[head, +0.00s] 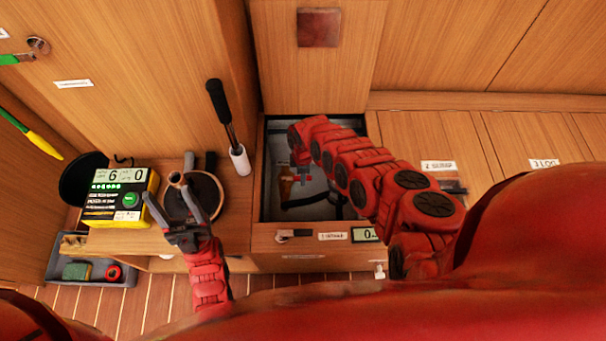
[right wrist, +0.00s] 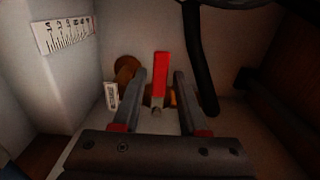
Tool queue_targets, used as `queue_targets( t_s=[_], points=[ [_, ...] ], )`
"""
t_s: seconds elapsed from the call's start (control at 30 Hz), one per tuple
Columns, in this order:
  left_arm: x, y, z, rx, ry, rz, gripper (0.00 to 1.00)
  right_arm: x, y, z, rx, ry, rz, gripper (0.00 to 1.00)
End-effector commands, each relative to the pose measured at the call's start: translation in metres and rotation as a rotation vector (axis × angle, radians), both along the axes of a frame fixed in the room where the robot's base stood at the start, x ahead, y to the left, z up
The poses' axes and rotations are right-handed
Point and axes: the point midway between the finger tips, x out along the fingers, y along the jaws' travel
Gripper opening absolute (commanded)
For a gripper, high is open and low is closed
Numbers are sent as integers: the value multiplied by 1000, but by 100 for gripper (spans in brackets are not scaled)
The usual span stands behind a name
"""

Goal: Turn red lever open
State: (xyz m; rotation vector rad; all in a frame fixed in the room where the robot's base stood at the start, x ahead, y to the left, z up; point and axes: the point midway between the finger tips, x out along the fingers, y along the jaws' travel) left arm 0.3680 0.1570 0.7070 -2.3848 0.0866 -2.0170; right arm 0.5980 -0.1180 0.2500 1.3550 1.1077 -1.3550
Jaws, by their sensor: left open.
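A red lever (right wrist: 161,72) stands upright in the right wrist view, inside a pale-walled compartment. An orange-brown fitting (right wrist: 127,68) is behind and left of it. My right gripper (right wrist: 160,82) is open, with one finger on each side of the lever. A gap shows on both sides, and I see no clear contact. In the head view my right arm reaches into the open floor locker (head: 265,190) and hides much of its inside. My left gripper (head: 165,189) is open over the counter, near a round dark-topped item (head: 206,196).
A black hose (right wrist: 200,60) hangs close to the right finger. A small white tag (right wrist: 111,95) and a scale label (right wrist: 64,34) are on the left. A yellow-black meter (head: 120,200) and a black-handled tool (head: 219,104) are near my left arm.

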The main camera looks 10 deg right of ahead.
Motion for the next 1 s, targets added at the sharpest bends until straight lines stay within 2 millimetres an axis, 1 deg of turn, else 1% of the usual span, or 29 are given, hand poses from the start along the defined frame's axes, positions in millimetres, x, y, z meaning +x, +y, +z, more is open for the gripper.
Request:
queue_targets(
  t_s=[0.03,0.17,0.2,1.0],
  points=[
    [0,0,0,0,0,0,62,0,0,0,0,0,0,32],
    [0,0,0,0,0,0,62,0,0,0,0,0,0,8],
    [0,0,0,0,0,0,62,0,0,0,0,0,0,1],
    [0,0,0,0,0,0,62,0,0,0,1,-1,0,0]
  ],
)
